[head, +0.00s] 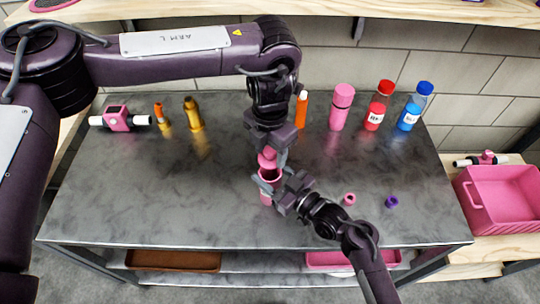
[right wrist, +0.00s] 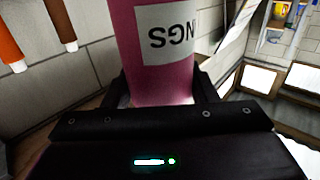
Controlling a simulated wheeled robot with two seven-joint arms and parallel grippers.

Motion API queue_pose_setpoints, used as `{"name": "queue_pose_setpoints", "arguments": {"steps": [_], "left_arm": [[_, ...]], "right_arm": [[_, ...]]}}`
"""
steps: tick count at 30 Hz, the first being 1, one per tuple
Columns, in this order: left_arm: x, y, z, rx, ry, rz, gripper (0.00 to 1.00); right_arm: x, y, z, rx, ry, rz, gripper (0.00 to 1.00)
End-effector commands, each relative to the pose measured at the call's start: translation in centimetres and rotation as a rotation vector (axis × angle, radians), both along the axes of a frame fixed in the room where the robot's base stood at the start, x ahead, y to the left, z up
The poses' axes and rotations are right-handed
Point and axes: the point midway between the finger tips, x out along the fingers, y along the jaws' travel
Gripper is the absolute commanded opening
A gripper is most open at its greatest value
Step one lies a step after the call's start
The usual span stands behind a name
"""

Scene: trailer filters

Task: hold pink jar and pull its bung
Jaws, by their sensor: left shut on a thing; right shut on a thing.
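The pink jar (head: 266,197) stands upright near the middle of the dark table. My right gripper (head: 268,184) is shut on its body from the right. In the right wrist view the jar (right wrist: 160,72) fills the space between the fingers, with a white label upside down. My left gripper (head: 269,151) comes from above and is shut on the pink bung (head: 267,160). The bung is over the jar's mouth, and the dark red inside of the jar shows just below it. The lower part of the jar is partly hidden by my right gripper.
A pink bottle (head: 341,107), a red bottle (head: 376,107) and a blue bottle (head: 413,107) stand at the back right. A pink ring (head: 349,199) and a purple ring (head: 391,202) lie at right. A pink crate (head: 499,203) stands beside the table. The front left is clear.

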Motion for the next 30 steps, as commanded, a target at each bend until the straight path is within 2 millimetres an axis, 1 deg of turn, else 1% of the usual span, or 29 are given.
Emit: {"name": "queue_pose_setpoints", "arguments": {"steps": [1, 3, 8, 9, 14, 23, 26, 30], "left_arm": [[0.0, 0.0, 0.6, -0.001, -0.001, 0.000, 0.23], [0.0, 0.0, 0.8, -0.001, 0.001, 0.000, 0.23], [0.0, 0.0, 0.8, 0.000, 0.001, 0.000, 0.23], [0.0, 0.0, 0.8, 0.000, 0.001, 0.000, 0.23], [0.0, 0.0, 0.8, 0.000, 0.001, 0.000, 0.23], [0.0, 0.0, 0.8, -0.001, 0.001, 0.000, 0.23], [0.0, 0.0, 0.6, -0.001, 0.001, 0.000, 0.23], [0.0, 0.0, 0.0, -0.001, 0.001, 0.000, 0.23]], "right_arm": [[0.0, 0.0, 0.0, 0.001, -0.001, 0.000, 0.12], [0.0, 0.0, 0.0, 0.001, -0.001, 0.000, 0.12], [0.0, 0.0, 0.0, 0.001, -0.001, 0.000, 0.12], [0.0, 0.0, 0.0, 0.001, -0.001, 0.000, 0.56], [0.0, 0.0, 0.0, 0.001, -0.001, 0.000, 0.77], [-0.1, -0.1, 0.0, 0.000, 0.000, 0.000, 0.78], [-0.6, -0.7, -0.1, -0.001, 0.000, -0.001, 0.78], [-2.4, -2.5, -0.3, -0.004, 0.001, 0.000, 0.78]]}}
